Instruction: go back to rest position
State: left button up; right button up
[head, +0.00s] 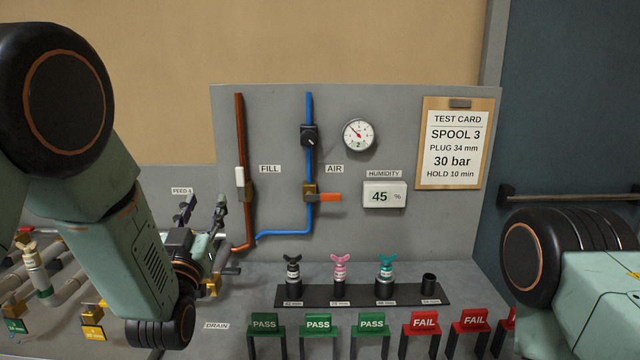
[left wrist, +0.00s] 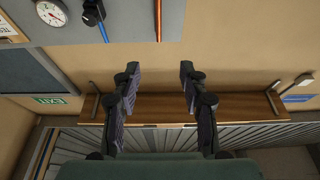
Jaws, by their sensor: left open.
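My left gripper (head: 203,207) is in front of the grey panel, left of the red pipe (head: 240,150) in the head view. Its arm comes down from the upper left and its fingers point up. In the left wrist view the two dark fingers (left wrist: 158,75) stand wide apart with nothing between them. Behind them are a brown wooden shelf (left wrist: 155,108) and a tan wall. My right arm shows only as a part at the right edge of the head view; its gripper is out of view.
The panel carries a blue pipe (head: 309,160), an orange-handled valve (head: 328,198), a gauge (head: 358,135) and a humidity display (head: 385,195). A black plug rack (head: 360,296) stands on the bench behind green PASS (head: 318,322) and red FAIL (head: 422,322) tags. Pipework lies at the left.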

pick_arm(q)
jog(key=s+f+g, duration=0.3)
jog(key=s+f, duration=0.1)
jog(key=f, duration=0.5)
jog(key=s+a+f+g, duration=0.1)
jog(key=s+f+g, duration=0.3)
jog(key=f, duration=0.5)
jog(key=s+f+g, duration=0.3)
jog(key=s+f, duration=0.1)
jog(key=f, duration=0.5)
jog(key=shift+s+a+f, duration=0.35)
jog(key=shift+a, duration=0.05)
jog(key=s+f+g, duration=0.4)
jog(key=s+f, duration=0.1)
jog(key=s, duration=0.6)
jog(key=s+f+g, duration=0.4)
jog(key=s, duration=0.6)
jog(key=s+f+g, duration=0.4)
jog(key=s+f, duration=0.1)
jog(key=s, duration=0.6)
notch_tip(320, 180, down, 11)
jog(key=b, duration=1.2)
jog(key=shift+w+f+b, duration=0.15)
jog(key=shift+f+b, duration=0.05)
jog(key=shift+b, duration=0.1)
